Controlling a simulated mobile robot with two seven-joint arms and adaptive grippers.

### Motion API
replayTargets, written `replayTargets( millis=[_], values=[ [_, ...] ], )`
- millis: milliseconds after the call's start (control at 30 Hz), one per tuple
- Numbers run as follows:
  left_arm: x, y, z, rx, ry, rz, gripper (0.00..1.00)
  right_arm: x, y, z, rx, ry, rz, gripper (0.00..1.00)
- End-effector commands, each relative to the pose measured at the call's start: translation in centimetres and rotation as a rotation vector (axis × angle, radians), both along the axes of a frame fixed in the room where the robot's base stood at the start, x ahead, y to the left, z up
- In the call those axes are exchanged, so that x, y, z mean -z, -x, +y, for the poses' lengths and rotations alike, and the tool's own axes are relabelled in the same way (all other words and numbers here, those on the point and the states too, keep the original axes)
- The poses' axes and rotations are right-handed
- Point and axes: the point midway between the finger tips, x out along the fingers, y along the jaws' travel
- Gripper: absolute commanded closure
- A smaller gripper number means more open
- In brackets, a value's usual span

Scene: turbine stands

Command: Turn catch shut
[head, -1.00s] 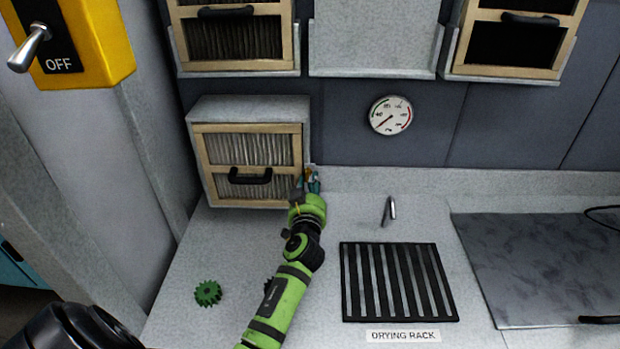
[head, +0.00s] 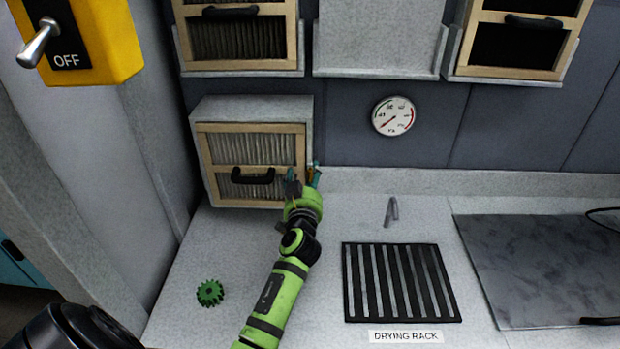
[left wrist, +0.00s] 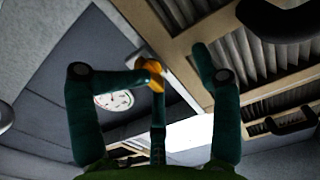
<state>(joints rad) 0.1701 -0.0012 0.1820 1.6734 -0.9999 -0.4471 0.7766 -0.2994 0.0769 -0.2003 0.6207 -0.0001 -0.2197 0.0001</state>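The orange catch (left wrist: 152,74) sits at the edge of the wood-framed filter box in the left wrist view. My left gripper (left wrist: 182,66) has its teal fingers spread around it. One bent finger's tip is at the catch and looks to touch it; another finger stands apart to the right, in front of the wooden frame. In the head view my left gripper (head: 302,182) is at the lower right edge of the filter box (head: 252,146) on the counter. There my gripper mostly hides the catch, and I cannot tell how far it is turned. My right gripper is not in view.
A green gear (head: 210,293) lies on the counter at the left. A black drying rack (head: 402,283) lies right of my arm. A gauge (head: 393,116) is on the wall. A yellow switch box (head: 90,45) reads OFF. Bare counter lies around the gear.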

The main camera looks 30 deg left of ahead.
Motion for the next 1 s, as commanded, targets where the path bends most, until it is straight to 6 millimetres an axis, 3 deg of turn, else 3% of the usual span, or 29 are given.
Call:
replayTargets(
  millis=[467, 1000],
  values=[
    [0.2, 0.0, -0.2, 0.003, 0.003, 0.002, 0.31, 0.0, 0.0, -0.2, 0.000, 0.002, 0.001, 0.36],
    [0.3, 3.5, -2.4, 0.002, 0.005, 0.002, 0.31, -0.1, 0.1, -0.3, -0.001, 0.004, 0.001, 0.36]
  ],
)
